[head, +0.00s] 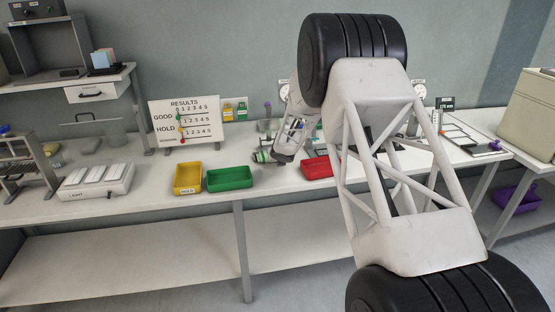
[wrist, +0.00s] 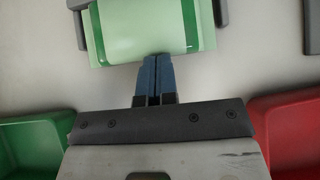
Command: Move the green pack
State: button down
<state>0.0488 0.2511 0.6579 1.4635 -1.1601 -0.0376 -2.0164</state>
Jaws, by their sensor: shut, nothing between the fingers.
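The green pack (wrist: 140,42) lies at the top of the wrist view, pale green with a darker green band, and its upper part is cut off by the frame. In the head view a small bit of green and white, which seems to be the pack (head: 262,156), shows beside my gripper (head: 282,158). In the wrist view my gripper (wrist: 155,62) has its two blue fingers together, with nothing between them. The fingertips reach the pack's near edge; I cannot tell whether they touch it.
A green tray (head: 230,178) and a yellow HOLD tray (head: 188,178) stand left of my gripper. A red tray (head: 317,168) stands to its right, partly behind my arm. Dark grey parts (wrist: 222,12) flank the pack. A results board (head: 185,120) stands behind.

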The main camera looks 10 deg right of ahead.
jog(key=shift+s, duration=0.15)
jog(key=shift+s, duration=1.85)
jog(key=v, duration=1)
jog(key=shift+r, duration=0.15)
